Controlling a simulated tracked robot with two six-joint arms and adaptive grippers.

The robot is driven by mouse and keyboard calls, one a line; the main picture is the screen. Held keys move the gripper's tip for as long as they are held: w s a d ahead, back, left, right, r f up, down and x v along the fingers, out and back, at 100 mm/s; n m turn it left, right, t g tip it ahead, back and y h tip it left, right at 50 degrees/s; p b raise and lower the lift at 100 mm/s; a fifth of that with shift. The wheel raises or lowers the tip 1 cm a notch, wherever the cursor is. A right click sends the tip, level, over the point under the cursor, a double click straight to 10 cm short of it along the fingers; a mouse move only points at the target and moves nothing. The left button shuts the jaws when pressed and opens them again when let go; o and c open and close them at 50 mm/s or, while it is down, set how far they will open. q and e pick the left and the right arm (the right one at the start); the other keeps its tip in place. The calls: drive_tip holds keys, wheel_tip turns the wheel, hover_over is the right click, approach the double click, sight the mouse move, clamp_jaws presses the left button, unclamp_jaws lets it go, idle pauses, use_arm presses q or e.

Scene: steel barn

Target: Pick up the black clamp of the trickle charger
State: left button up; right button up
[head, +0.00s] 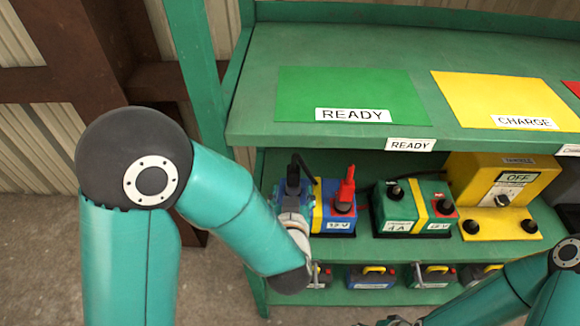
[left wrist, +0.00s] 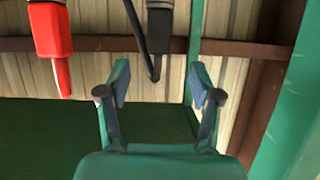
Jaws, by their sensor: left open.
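The black clamp (head: 293,178) stands upright at the left end of a blue battery (head: 333,222) on the middle shelf. A black cable runs beside it. In the left wrist view the black clamp (left wrist: 159,30) lies beyond my fingertips, in line with the gap between them. My left gripper (head: 292,199) is open at the clamp in the head view and hides its lower part; both spread fingers of my left gripper (left wrist: 160,85) show empty in the wrist view. The red clamp (head: 346,187) stands to the right; it also shows in the wrist view (left wrist: 50,40). My right gripper (head: 398,321) is barely in view at the bottom edge.
A green battery (head: 415,208) and a yellow charger box (head: 500,190) marked OFF stand to the right. A green shelf post (head: 197,75) is to the left. More batteries (head: 372,277) sit below.

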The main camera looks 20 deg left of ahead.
sight(293, 177)
use_arm(q)
drive_tip(key=p+x, duration=0.1)
drive_tip(key=x, duration=0.3)
drive_tip(key=shift+w+a+f, duration=0.1)
drive_tip(key=shift+w+f, duration=0.1)
drive_tip(key=shift+p+x, duration=0.85)
drive_tip(key=shift+x, duration=1.9)
clamp_jaws()
use_arm(e)
wheel_tip(293, 177, up, 4)
drive_tip(key=shift+f, duration=0.2)
